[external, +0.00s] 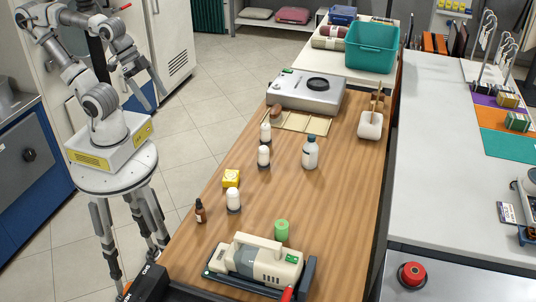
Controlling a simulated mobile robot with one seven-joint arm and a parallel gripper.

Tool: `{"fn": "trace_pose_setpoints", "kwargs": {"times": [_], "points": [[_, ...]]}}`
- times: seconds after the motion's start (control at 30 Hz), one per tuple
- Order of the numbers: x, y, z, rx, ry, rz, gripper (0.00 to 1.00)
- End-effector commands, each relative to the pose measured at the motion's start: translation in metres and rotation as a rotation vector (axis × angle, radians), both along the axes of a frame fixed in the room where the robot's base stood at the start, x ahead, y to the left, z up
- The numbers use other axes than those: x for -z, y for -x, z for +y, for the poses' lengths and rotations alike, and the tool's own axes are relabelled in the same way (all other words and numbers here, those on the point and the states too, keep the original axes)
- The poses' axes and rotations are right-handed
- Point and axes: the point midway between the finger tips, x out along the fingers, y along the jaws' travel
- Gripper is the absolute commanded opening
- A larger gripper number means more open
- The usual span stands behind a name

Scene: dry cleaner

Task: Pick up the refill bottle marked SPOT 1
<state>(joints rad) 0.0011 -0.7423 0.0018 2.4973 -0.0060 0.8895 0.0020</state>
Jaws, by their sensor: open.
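Three small white bottles with dark bases stand upright on the wooden counter: a far one (265,131), a middle one (263,155) and a near one (233,199). A larger pale bottle with a dark cap (310,153) stands to their right. A small brown dropper bottle (200,211) stands near the counter's left edge. Any markings are too small to read, so I cannot tell which one is SPOT 1. My gripper (155,98) is open and empty, pointing down over the floor left of the counter, well apart from all the bottles.
A yellow box (231,178) and a green cylinder (281,230) stand near the bottles. A cream-and-grey appliance (262,262) fills the counter's near end. A silver machine (305,90) and a teal bin (371,46) are farther back. The wood (345,200) right of the bottles is clear.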

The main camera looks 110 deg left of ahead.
Motion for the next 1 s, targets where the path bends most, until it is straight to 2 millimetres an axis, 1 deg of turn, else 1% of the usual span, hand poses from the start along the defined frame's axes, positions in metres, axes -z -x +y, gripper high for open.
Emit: {"fn": "trace_pose_setpoints", "kwargs": {"times": [0.07, 0.17, 0.27, 0.3, 0.37, 0.4, 0.47, 0.5, 0.57, 0.6, 0.7, 0.77, 0.8, 0.87, 0.9, 0.97, 1.0], "points": [[0.004, -0.012, -0.003, 0.002, 0.021, -0.012, 1.0], [0.011, -0.04, -0.009, -0.005, 0.072, -0.052, 1.0], [0.019, -0.081, -0.015, -0.024, 0.133, -0.111, 1.0], [0.022, -0.098, -0.016, -0.039, 0.156, -0.138, 1.0], [0.029, -0.123, -0.016, -0.065, 0.185, -0.177, 1.0], [0.033, -0.14, -0.015, -0.086, 0.201, -0.203, 1.0], [0.042, -0.165, -0.012, -0.121, 0.219, -0.241, 1.0], [0.048, -0.18, -0.008, -0.146, 0.227, -0.267, 1.0], [0.058, -0.204, -0.001, -0.19, 0.233, -0.306, 1.0], [0.066, -0.218, 0.003, -0.217, 0.232, -0.33, 1.0], [0.088, -0.253, 0.02, -0.298, 0.218, -0.392, 1.0], [0.102, -0.271, 0.032, -0.346, 0.198, -0.429, 1.0], [0.113, -0.282, 0.041, -0.381, 0.18, -0.451, 1.0], [0.129, -0.297, 0.055, -0.43, 0.148, -0.486, 1.0], [0.14, -0.306, 0.065, -0.465, 0.122, -0.51, 1.0], [0.157, -0.318, 0.079, -0.511, 0.077, -0.542, 1.0], [0.169, -0.325, 0.09, -0.544, 0.042, -0.565, 1.0]]}}
